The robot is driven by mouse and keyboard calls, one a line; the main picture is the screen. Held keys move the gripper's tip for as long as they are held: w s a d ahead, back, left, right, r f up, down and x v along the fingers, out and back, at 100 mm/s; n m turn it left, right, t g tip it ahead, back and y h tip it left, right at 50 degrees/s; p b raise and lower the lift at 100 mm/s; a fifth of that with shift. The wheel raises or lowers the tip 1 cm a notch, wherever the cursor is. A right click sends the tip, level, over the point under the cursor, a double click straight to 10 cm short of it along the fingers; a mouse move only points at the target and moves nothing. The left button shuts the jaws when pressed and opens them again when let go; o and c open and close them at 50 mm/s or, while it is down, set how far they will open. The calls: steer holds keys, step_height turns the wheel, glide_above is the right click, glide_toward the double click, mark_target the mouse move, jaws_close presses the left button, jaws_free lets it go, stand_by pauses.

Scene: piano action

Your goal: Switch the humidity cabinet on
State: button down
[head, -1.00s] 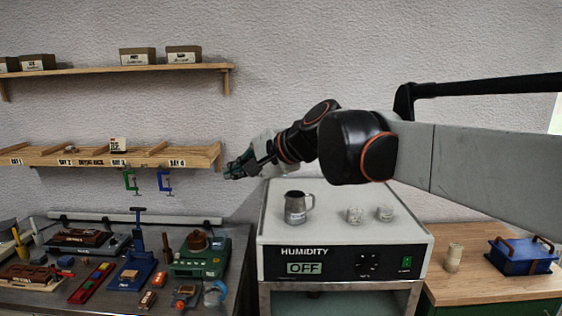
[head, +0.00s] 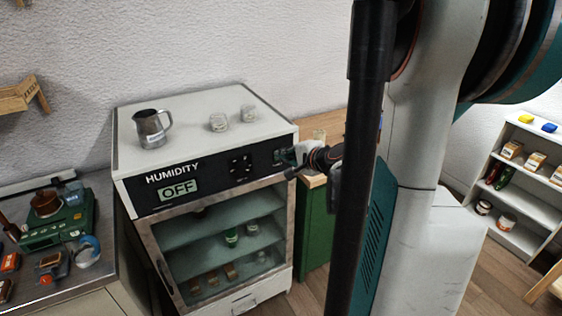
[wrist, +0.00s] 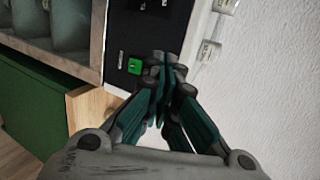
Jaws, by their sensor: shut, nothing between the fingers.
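The humidity cabinet (head: 124,160) is a white box with a black front panel and a glass door below. Its display (head: 179,189) reads OFF. In the wrist view a green switch (wrist: 135,66) sits on the black panel (wrist: 122,50), just left of my fingertips. My gripper (head: 284,157) is shut and empty at the right end of the panel. It also shows in the wrist view (wrist: 163,62), its teal fingers together, close to the panel. I cannot tell whether they touch it. In the head view my gripper hides the switch.
A metal jug (head: 151,130) and two small jars (head: 219,123) stand on the cabinet top. A green cupboard with a wooden top (head: 318,222) stands to its right. A workbench with a green device (head: 62,226) is at left. White shelves (head: 522,200) stand far right.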

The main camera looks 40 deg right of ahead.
steer(key=s+d+f+h, duration=0.2)
steer(key=s+d+f, duration=0.2)
steer(key=s+f, duration=0.15)
steer(key=r+b+x, duration=0.1)
steer(key=b+x, duration=0.2)
steer(key=x, duration=1)
steer(key=shift+w+m+g+b, duration=0.3)
steer(key=shift+m, duration=0.1)
steer(key=shift+r, duration=0.1)
steer(key=shift+w+d+f+b, duration=0.15)
steer(key=shift+w+f+b, duration=0.35)
steer(key=shift+b, duration=0.35)
steer(key=shift+r, duration=0.25)
